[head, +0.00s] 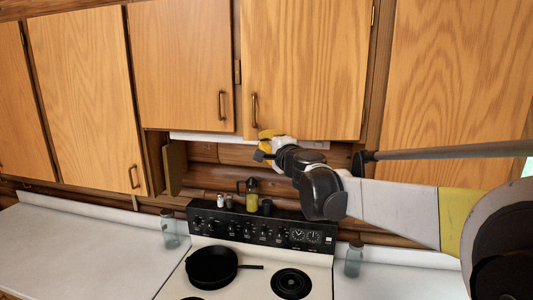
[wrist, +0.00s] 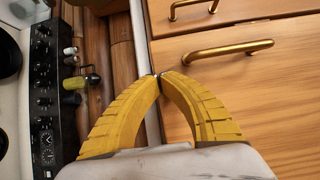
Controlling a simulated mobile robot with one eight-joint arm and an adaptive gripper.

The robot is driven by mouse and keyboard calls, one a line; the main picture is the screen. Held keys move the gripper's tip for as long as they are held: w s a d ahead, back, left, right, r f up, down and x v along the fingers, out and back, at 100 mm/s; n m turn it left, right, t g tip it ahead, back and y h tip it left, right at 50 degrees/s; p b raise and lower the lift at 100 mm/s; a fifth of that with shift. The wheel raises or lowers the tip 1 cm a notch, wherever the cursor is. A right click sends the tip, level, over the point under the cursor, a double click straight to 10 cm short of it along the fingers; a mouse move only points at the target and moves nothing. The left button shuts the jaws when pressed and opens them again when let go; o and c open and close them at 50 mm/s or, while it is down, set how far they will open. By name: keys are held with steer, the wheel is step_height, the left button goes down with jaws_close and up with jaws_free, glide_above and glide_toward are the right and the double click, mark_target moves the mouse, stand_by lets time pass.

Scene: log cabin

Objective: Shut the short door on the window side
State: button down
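Two short wooden doors hang side by side above the stove in the head view. The right short door (head: 305,65) has a brass handle (head: 254,110) near its lower left corner. The left short door (head: 180,65) looks shut. My gripper (head: 262,145) is just under the right short door's lower left corner. In the wrist view its yellow fingertips (wrist: 159,77) meet with nothing between them, by the door's lower edge. I cannot tell whether they touch it. The right door's handle (wrist: 228,48) is close by.
Tall cabinet doors stand at left (head: 85,95) and right (head: 455,80). Below is a stove (head: 265,232) with a black pan (head: 211,267); shakers and a yellow bottle (head: 252,196) stand on its back panel. Glass jars (head: 353,260) stand on the counters.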

steer(key=w+d, duration=0.1)
steer(key=w, duration=0.6)
steer(key=shift+w+r, duration=0.15)
steer(key=shift+w, duration=0.1)
